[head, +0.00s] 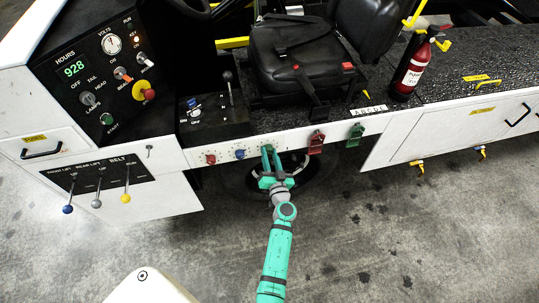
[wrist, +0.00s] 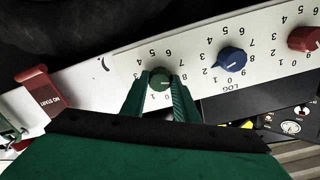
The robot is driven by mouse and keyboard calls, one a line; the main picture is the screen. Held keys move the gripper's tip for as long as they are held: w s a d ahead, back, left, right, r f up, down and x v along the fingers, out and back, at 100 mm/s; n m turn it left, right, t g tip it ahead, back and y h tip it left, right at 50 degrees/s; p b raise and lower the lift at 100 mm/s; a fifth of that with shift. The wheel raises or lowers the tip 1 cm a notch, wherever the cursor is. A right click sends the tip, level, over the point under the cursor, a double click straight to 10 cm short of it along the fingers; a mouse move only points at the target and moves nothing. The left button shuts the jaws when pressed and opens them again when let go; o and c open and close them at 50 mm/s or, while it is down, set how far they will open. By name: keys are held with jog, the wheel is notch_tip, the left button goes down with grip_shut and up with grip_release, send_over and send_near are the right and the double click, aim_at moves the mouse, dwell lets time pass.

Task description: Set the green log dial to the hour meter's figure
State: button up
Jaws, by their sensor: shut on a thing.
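The hour meter (head: 74,69) on the dark panel at the left of the head view shows 928 in green digits. The green dial (wrist: 159,79) is a round knob on the white log strip. My gripper (wrist: 160,88) is shut on it, one finger on each side; in the head view my gripper (head: 267,152) hides it. Figures ring the dial, with 0 and 1 below it in the wrist view. I cannot tell which figure it points to. The blue dial (wrist: 231,59) and red dial (wrist: 304,38) are apart from the fingers.
A red switch cover (head: 316,143) and a green one (head: 356,134) sit right of my gripper. Three levers with blue (head: 68,209), grey and yellow knobs stick out at lower left. The seat (head: 298,62) is above. Open floor lies in front.

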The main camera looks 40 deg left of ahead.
jog(key=shift+s+f, duration=0.15)
dwell(0.3)
jog(key=o, duration=1.1)
jog(key=shift+c, duration=0.2)
jog(key=v, duration=1)
jog(key=shift+s+d, duration=0.2)
jog(key=shift+d, duration=0.15)
jog(key=s+d+r+m+t+h, duration=0.1)
jog(key=s+d+r+h, duration=0.3)
jog(key=s+d, duration=0.5)
jog(key=s+d+r+m+t+h, duration=0.1)
jog(key=s+d+r+h, duration=0.3)
jog(key=s+d, duration=0.6)
jog(key=s+d+r+m+t+h, duration=0.1)
jog(key=s+d+r+h, duration=0.4)
jog(key=s+d, duration=0.5)
jog(key=shift+s+r+m, duration=0.3)
jog(key=shift+s+m, duration=0.2)
jog(key=shift+m, duration=0.2)
